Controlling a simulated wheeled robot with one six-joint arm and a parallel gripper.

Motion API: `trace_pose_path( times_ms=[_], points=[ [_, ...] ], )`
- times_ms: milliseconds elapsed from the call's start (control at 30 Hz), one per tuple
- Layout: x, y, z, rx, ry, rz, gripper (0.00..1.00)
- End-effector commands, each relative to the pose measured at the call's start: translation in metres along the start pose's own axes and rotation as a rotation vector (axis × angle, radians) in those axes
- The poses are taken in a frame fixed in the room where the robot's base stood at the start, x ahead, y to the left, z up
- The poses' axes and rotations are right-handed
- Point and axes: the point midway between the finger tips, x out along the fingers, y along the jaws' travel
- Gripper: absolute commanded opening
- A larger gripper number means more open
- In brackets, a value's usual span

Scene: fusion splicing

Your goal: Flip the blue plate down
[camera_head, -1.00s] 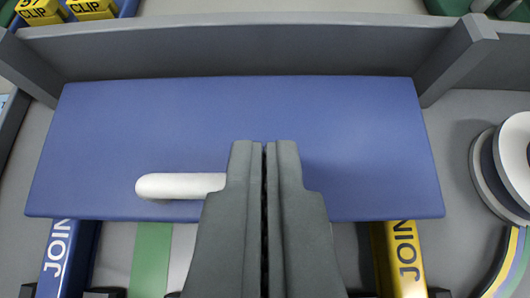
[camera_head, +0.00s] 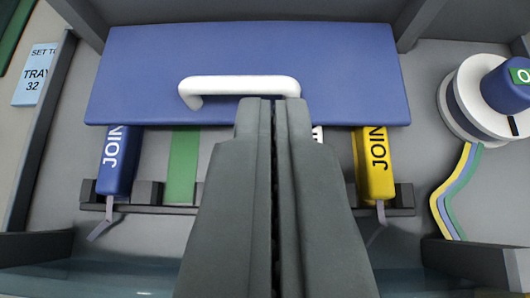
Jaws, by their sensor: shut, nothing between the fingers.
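The blue plate (camera_head: 245,55) is a wide flat panel across the upper middle of the view, with a white bar handle (camera_head: 235,83) near its front edge. My gripper (camera_head: 266,100) is shut and empty. Its fingertips overlap the plate's front edge in the picture, just below the right part of the handle. I cannot tell whether they touch the handle or the plate. The gripper hides part of the front edge and the area below it.
Below the plate are a blue JOIN block (camera_head: 117,165), a green strip (camera_head: 183,165) and a yellow JOIN block (camera_head: 373,165) along a dark rack. A blue-topped knob (camera_head: 508,85) stands at right, above coloured strips (camera_head: 455,195). A TRAY 32 label (camera_head: 35,75) lies at far left.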

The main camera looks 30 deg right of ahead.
Motion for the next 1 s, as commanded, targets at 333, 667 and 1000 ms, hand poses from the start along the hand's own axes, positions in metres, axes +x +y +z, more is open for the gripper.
trace_pose_path(
  times_ms=[333,667,1000],
  points=[
    [-0.029,0.000,0.026,0.001,0.000,-0.002,0.00],
    [-0.035,0.000,0.032,0.002,0.001,0.000,0.00],
    [-0.035,0.000,0.031,0.002,0.001,0.000,0.00]
  ],
)
